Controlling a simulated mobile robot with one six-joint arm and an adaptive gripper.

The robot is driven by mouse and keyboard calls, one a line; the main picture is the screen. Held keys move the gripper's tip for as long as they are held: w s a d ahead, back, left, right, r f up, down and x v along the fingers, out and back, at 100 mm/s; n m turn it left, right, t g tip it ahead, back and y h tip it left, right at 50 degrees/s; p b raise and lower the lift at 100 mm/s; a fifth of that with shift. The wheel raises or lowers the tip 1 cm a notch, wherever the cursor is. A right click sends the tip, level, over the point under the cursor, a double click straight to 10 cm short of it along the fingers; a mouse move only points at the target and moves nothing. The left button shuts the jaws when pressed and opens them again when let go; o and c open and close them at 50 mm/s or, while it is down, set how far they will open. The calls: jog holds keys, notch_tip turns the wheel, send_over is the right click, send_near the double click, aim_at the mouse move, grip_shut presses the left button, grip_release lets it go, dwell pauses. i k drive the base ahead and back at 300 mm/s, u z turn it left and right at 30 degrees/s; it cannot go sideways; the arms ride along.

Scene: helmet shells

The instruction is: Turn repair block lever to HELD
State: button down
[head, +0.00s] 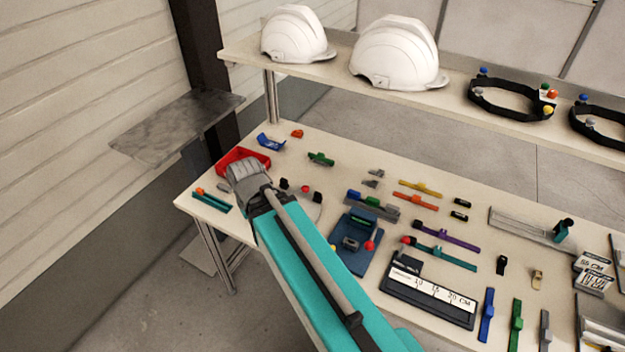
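A dark blue block (350,254), which looks like the repair block, sits mid-table just right of my arm. It carries a grey fitting, and a red ball knob (369,246) at its right side looks like the lever's end. No HELD marking is readable, so I cannot tell the lever's setting. My teal arm reaches up from the bottom edge. The grey end of it (245,174) is over the table's left part, by a red tray, well left of the block and apart from it. The fingers cannot be made out.
The red tray (232,161) is partly hidden by my arm. A measuring gauge (428,298) lies right of the block, with coloured strips beyond it. A grey-green rack (372,207) stands behind the block. White helmets (398,55) and black rings (512,111) occupy the shelf above.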

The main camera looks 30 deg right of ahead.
aim_at(306, 189)
jog(key=z, duration=0.25)
jog(key=k, duration=1.15)
jog(key=u, duration=0.55)
jog(key=i, duration=1)
jog(key=z, duration=0.05)
